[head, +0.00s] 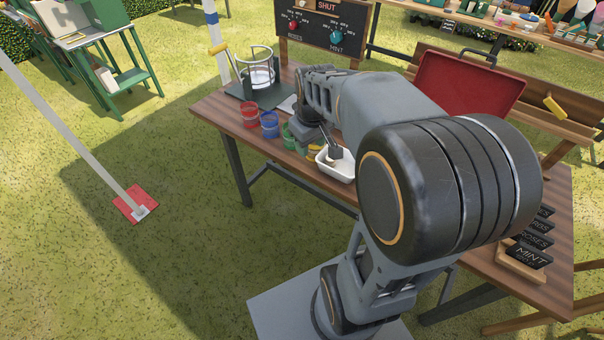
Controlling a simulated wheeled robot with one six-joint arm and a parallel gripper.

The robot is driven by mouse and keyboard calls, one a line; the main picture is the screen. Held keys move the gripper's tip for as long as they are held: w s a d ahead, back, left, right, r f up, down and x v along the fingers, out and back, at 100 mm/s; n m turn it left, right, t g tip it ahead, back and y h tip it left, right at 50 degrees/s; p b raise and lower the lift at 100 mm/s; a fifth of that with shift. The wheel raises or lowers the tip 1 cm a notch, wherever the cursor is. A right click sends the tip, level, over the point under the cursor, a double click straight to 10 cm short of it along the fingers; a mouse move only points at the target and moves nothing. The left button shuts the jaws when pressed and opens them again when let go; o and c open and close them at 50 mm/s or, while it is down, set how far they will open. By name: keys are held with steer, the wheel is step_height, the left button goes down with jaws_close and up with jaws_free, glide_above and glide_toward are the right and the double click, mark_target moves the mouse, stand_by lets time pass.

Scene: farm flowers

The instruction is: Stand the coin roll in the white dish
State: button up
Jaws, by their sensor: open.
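The white dish (346,172) is a small open tray near the table's front edge, partly hidden behind my arm. My gripper (333,151) shows as a small dark shape at the end of my arm, open, above or at the dish's left part. I cannot tell whether it touches the dish. I cannot make out the coin roll; it may be hidden behind my arm or gripper, or be too small to tell.
A red cup (250,114), a blue cup (269,125) and a green cup (289,137) stand left of the dish. A wire-framed stand (262,72) is behind them. An open red case (466,85) and name signs (530,256) are at the right.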

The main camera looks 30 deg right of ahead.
steer(key=s+a+m+t, duration=0.1)
steer(key=s+a+m, duration=0.1)
steer(key=s+a, duration=0.6)
steer(key=shift+s+f+t+y, duration=0.3)
steer(key=shift+s+f+t, duration=0.1)
steer(key=shift+s, duration=0.3)
step_height(320, 180, up, 3)
steer(key=shift+r+p, duration=0.1)
steer(key=shift+p, duration=1.15)
